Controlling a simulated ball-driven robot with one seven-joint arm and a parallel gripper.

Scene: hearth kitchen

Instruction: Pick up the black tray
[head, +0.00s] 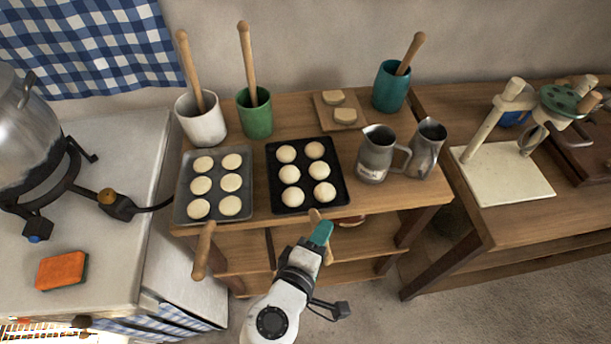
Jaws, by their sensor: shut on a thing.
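The black tray (304,178) lies on the wooden table and carries several pale round dough balls in two columns. My gripper (319,223) comes from below and is at the tray's front edge, right of that edge's middle. It is shut on this edge, with a teal finger showing. The exact contact is small and partly hidden by the fingers. The tray looks level, and I cannot tell whether it is lifted off the table.
A grey tray (180,216) of flat dough rounds lies close to the left. Metal pitchers (375,155) stand close to the right. White (203,125) and green (256,118) crocks with wooden tools stand behind. A wooden handle (203,250) sticks out at the front left.

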